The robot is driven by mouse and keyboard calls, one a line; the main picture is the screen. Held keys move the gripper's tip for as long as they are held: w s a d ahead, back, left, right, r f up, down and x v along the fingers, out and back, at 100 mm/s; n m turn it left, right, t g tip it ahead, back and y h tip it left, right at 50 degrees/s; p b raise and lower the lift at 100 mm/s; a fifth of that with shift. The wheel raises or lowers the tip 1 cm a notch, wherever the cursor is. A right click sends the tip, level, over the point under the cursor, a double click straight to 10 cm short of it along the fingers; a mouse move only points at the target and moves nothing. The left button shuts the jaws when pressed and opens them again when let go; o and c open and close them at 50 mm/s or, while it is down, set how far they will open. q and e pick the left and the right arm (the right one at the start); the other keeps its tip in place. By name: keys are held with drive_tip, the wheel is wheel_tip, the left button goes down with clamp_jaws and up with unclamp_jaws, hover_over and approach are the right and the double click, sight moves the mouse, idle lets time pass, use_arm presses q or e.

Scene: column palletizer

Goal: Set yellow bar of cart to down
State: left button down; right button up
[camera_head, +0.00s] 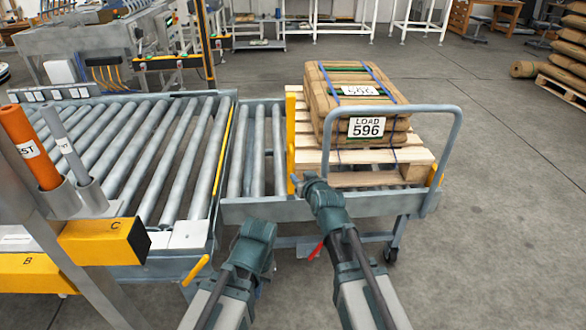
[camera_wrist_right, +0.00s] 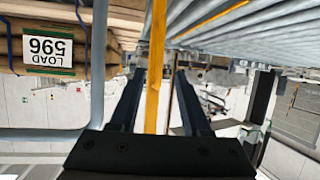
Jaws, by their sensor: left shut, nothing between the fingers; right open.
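The cart (camera_head: 330,206) is a grey roller cart with a tubular handle. Its yellow bar (camera_head: 291,140) stands upright at the left side of the pallet load. My right gripper (camera_head: 308,182) is at the bar's lower end in the head view. In the right wrist view my right gripper (camera_wrist_right: 159,76) is open, with the yellow bar (camera_wrist_right: 156,50) running between its two fingers; I cannot tell whether they touch it. My left gripper (camera_head: 257,229) is shut and empty, in front of the cart's lower left edge, apart from the bar.
A wooden pallet (camera_head: 365,178) carries brown sacks labelled LOAD 596 (camera_head: 370,137) on the cart. A roller conveyor (camera_head: 150,140) adjoins the cart on the left. A red lever (camera_head: 317,250) and a yellow lever (camera_head: 196,270) sit low.

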sight(292, 167)
drive_tip(key=b+x, duration=0.4)
drive_tip(key=x, duration=0.8)
drive_tip(key=shift+w+a+f, duration=0.1)
drive_tip(key=shift+w+f, duration=0.15)
clamp_jaws()
idle(0.8)
